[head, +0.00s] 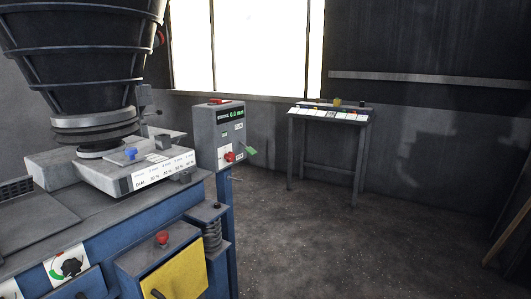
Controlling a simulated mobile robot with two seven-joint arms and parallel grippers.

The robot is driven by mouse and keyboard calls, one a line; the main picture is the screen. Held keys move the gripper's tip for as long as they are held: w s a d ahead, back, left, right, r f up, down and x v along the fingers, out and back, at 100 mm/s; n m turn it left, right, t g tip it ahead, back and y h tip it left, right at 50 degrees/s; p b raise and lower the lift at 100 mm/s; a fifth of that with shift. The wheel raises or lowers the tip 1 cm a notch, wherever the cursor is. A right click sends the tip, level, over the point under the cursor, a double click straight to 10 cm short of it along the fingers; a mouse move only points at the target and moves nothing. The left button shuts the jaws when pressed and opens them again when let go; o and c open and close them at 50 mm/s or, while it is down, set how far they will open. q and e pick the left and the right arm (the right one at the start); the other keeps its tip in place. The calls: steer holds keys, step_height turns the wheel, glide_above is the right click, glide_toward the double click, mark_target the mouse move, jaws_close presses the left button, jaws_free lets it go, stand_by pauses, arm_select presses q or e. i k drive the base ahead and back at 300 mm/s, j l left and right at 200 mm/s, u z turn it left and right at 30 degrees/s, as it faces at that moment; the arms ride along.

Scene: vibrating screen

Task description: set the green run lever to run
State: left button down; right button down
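The green run lever (248,150) sticks out to the right from the lower right side of a grey control box (207,140). It looks tilted, with its end pointing down and to the right. The box has a small dark display with green digits (236,113) near its top. A red knob (230,157) sits low on its front, just left of the green lever. The lever's position labels are too small to read. Neither of my grippers shows in the head view.
A blue machine (222,262) with a dark hopper (80,50) fills the left side. A yellow panel (175,277) and a red knob (162,237) are on its front. A small table (291,150) stands by the back wall. The floor (330,250) at centre right is clear.

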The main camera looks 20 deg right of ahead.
mark_target(249, 149)
steer(key=i+l, duration=0.25)
steer(key=l, duration=0.15)
steer(key=i+l, duration=0.2)
steer(key=l, duration=0.2)
steer(key=i+l, duration=0.25)
steer(key=l, duration=0.15)
steer(key=i+l, duration=0.25)
steer(key=l, duration=0.15)
